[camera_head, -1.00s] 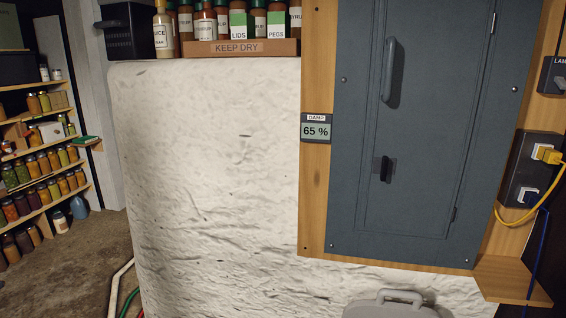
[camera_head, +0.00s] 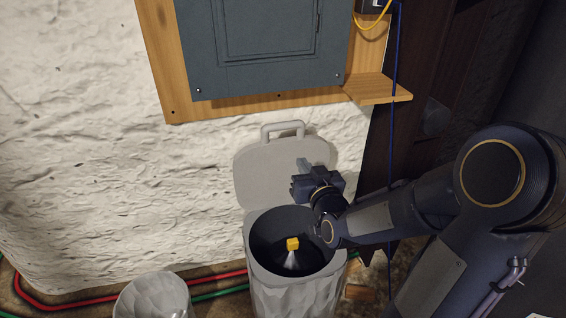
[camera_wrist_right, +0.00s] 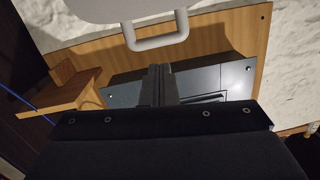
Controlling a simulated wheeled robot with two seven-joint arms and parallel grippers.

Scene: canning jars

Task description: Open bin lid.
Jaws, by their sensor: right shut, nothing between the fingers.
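The grey bin (camera_head: 262,284) stands at the bottom centre of the head view. Its mouth is open and its inside is dark. The grey lid (camera_head: 262,180) stands upright behind the mouth, against the white wall, with its handle (camera_head: 283,131) at the top. The lid also shows upside down at the top of the right wrist view (camera_wrist_right: 125,8). My right gripper (camera_head: 303,164) is in front of the lid's right half, its shut fingers below the handle and holding nothing. In the wrist view the fingertips (camera_wrist_right: 159,70) look apart from the handle. My left gripper is not in view.
A yellow item (camera_head: 292,244) lies inside the bin. A second grey container (camera_head: 153,297) stands left of it. Red (camera_head: 120,293) and green pipes run along the wall's foot. A wooden ledge (camera_head: 378,88) and dark electrical panel (camera_head: 260,45) are above.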

